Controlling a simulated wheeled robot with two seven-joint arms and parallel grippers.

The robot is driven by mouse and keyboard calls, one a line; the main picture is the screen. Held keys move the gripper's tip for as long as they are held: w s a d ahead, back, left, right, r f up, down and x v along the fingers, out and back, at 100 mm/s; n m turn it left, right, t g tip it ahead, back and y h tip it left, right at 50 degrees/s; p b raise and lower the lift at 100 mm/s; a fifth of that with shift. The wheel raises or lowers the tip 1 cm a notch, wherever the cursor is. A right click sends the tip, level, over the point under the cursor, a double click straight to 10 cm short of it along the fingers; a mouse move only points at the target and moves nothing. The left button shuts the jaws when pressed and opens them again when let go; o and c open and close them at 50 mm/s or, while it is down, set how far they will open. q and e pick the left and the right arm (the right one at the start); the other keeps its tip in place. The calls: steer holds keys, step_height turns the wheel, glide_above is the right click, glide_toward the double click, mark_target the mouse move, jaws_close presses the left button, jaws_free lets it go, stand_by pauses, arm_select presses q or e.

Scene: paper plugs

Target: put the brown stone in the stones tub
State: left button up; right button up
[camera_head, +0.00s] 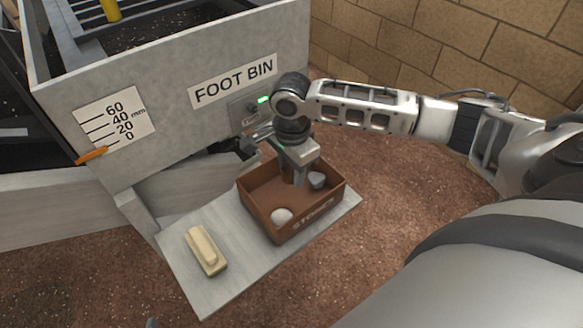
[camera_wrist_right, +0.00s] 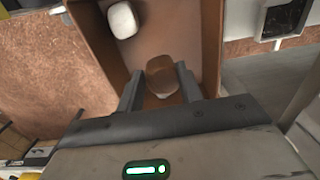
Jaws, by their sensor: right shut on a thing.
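The stones tub (camera_head: 327,208) is a brown open box with a STONES label, standing on a grey shelf. My right gripper (camera_head: 299,180) points down into the tub. In the right wrist view the gripper (camera_wrist_right: 160,84) is shut on the brown stone (camera_wrist_right: 161,72), with the tub floor beyond it. I cannot tell whether the stone touches that floor. The brown stone is hidden in the head view. My left gripper is not in view.
A pale brush-like block (camera_head: 206,250) lies on the grey shelf (camera_head: 188,285) left of the tub. The FOOT BIN wall (camera_head: 170,85) rises close behind, with a scale sign (camera_head: 115,122) and an orange pointer (camera_head: 92,156). A brick wall (camera_head: 440,50) stands at the back right.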

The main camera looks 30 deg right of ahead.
steer(key=b, duration=0.1)
glide_above(291, 198)
step_height(291, 198, down, 6)
steer(key=shift+r, duration=0.1)
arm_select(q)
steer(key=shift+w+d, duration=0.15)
arm_select(e)
steer(key=shift+f, duration=0.55)
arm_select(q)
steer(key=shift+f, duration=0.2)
arm_select(e)
steer(key=o, duration=1.1)
